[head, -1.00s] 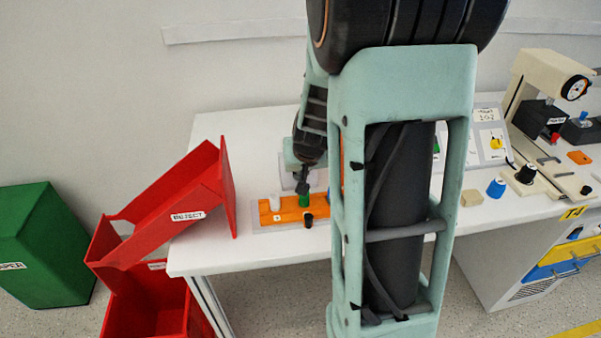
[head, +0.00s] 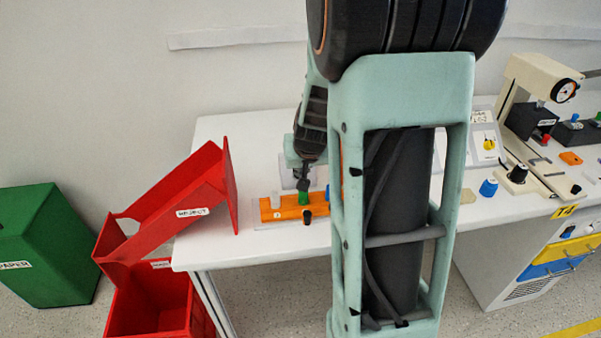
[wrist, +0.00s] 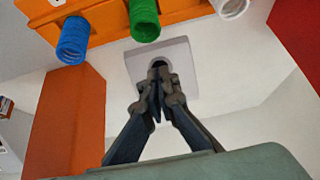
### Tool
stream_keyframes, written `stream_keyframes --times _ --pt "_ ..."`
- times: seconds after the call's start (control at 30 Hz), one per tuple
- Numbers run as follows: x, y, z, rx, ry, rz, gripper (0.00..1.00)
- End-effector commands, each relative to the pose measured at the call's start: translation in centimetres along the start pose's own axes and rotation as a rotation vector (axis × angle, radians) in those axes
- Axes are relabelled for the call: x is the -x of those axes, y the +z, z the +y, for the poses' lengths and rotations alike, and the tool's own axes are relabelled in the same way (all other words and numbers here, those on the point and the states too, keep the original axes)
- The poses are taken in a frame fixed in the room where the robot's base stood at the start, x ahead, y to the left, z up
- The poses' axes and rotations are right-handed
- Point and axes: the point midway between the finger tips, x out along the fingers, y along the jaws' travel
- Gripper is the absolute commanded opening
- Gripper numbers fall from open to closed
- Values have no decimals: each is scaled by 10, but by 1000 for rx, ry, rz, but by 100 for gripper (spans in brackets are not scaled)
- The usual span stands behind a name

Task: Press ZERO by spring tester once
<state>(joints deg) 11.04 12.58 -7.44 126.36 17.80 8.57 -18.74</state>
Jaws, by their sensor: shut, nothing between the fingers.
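My gripper (wrist: 158,82) is shut and empty, its fingertips together. In the wrist view the tips overlap a dark round spot on a small pale grey plate (wrist: 183,52); I cannot tell whether they touch it. No ZERO lettering is readable there. In the head view my gripper (head: 304,185) points down behind an orange rack (head: 285,213), and my arm covers part of the table. The rack also shows at the top of the wrist view (wrist: 105,22), with a blue spring (wrist: 73,42), a green spring (wrist: 145,20) and a white spring (wrist: 231,6).
A red REJECT chute (head: 180,195) stands at the table's left edge, above a red bin (head: 160,300). A green bin (head: 45,245) is farther left. A beige dial-gauge device (head: 535,80) and knobs are at the right. An orange upright surface (wrist: 68,125) is near my fingers.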

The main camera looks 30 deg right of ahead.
Motion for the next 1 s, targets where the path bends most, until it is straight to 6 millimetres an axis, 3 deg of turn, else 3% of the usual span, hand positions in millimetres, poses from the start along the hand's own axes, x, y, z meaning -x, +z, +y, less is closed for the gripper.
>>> stream_keyframes --times 0.2,0.4,0.63,1.0 --pt "51 -5 -1 1 -2 4 0" --pt "85 -4 0 0 -2 3 0" --pt "100 -2 0 -1 -1 0 0" --pt "102 -1 0 -1 0 0 0"
